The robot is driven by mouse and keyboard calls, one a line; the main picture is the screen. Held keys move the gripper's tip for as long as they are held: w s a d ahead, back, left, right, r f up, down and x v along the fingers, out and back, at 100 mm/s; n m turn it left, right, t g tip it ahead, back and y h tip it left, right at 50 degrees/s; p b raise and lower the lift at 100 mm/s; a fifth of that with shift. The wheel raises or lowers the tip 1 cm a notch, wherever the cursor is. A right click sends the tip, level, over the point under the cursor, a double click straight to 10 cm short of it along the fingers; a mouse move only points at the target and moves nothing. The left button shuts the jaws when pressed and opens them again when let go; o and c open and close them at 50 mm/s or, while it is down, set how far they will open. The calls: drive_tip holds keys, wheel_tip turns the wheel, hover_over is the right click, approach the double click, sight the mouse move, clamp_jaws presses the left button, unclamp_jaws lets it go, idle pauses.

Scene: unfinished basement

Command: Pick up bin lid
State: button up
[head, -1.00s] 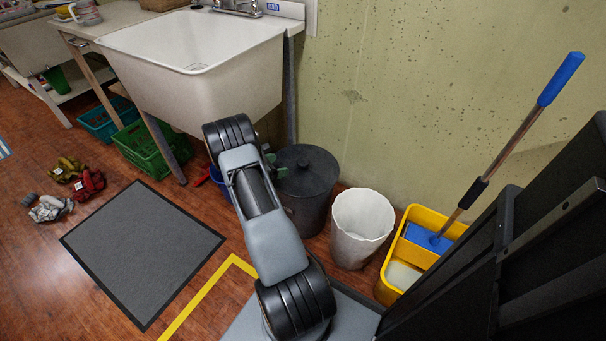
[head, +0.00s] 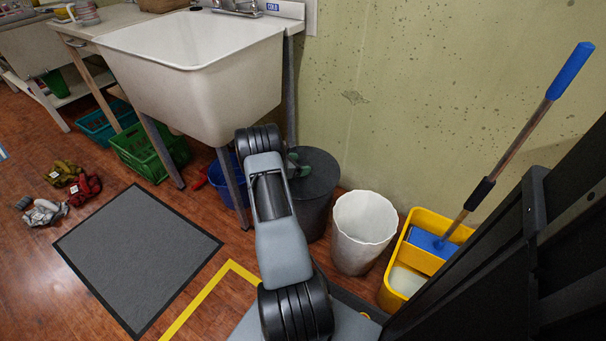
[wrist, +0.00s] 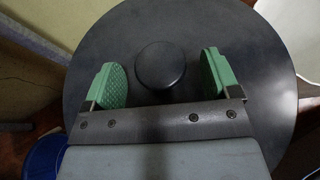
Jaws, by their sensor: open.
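The bin lid (wrist: 185,30) is a round dark grey disc with a round black knob (wrist: 161,66) at its middle. It lies on a dark grey bin (head: 313,214) against the wall, right of the sink, and my arm partly hides it in the head view. My gripper (wrist: 162,82) is over the lid with its two green pads apart, one on each side of the knob. The jaws are open and hold nothing. Whether the pads touch the lid cannot be told.
A white wastebasket (head: 361,235) stands right of the bin, then a yellow mop bucket (head: 434,222) with a blue-handled mop (head: 531,127). The white sink (head: 215,90) is left, with a blue bucket (head: 229,180) under it. A grey mat (head: 138,255) lies on the floor.

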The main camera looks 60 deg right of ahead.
drive_tip(key=shift+s+d+f, duration=0.2)
drive_tip(key=shift+d+f, duration=0.05)
drive_tip(key=shift+d, duration=0.25)
drive_tip(key=shift+c, duration=0.3)
drive_tip(key=shift+r, duration=0.1)
drive_tip(key=c, duration=1)
